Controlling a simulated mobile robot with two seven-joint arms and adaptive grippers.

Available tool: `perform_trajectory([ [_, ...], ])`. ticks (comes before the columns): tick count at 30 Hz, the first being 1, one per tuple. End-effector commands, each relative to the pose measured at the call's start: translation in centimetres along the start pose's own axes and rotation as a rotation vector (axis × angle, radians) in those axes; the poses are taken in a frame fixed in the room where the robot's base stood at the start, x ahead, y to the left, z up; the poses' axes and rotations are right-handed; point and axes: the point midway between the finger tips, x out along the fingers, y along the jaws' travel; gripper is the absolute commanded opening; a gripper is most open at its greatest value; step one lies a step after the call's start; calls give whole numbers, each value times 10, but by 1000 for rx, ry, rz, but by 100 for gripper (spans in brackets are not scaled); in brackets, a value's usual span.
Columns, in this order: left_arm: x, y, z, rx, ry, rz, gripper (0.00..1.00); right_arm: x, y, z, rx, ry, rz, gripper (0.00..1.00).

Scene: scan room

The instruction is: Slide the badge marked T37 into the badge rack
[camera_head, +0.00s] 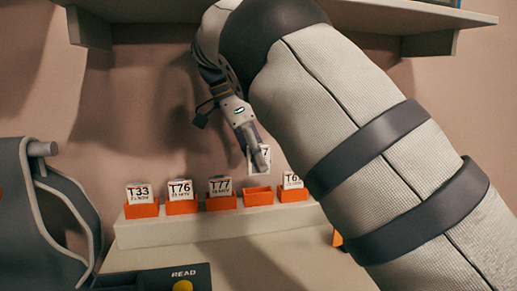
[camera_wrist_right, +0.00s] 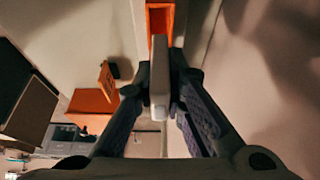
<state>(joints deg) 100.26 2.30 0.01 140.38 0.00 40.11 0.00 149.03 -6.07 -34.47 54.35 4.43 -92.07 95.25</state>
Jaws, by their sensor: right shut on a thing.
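My right gripper (camera_head: 258,150) hangs over the badge rack and is shut on a white badge (camera_head: 262,158). Only a "7" of its mark shows; the rest is hidden by the finger. In the right wrist view the badge (camera_wrist_right: 160,75) stands edge-on between the fingertips of the right gripper (camera_wrist_right: 160,88). The badge rack (camera_head: 225,227) is a pale ledge with a row of orange holders. The held badge is above the empty orange holder (camera_head: 257,197), apart from it in the head view. An orange holder (camera_wrist_right: 160,20) shows beyond the badge in the wrist view. My left gripper is out of view.
Badges T33 (camera_head: 139,192), T76 (camera_head: 180,189) and T77 (camera_head: 220,186) stand left of the empty holder. A partly hidden badge (camera_head: 292,181) stands right of it. A shelf (camera_head: 400,12) is overhead.

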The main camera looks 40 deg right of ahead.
Motion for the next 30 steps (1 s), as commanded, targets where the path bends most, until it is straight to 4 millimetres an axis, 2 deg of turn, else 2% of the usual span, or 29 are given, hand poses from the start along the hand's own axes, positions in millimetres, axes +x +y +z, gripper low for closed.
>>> perform_trajectory([
  [18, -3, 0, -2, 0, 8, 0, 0, 37, 0, 15, -1, 1, 1, 0],
  [30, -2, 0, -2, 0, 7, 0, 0, 50, 1, 21, -5, 2, 14, 0],
])
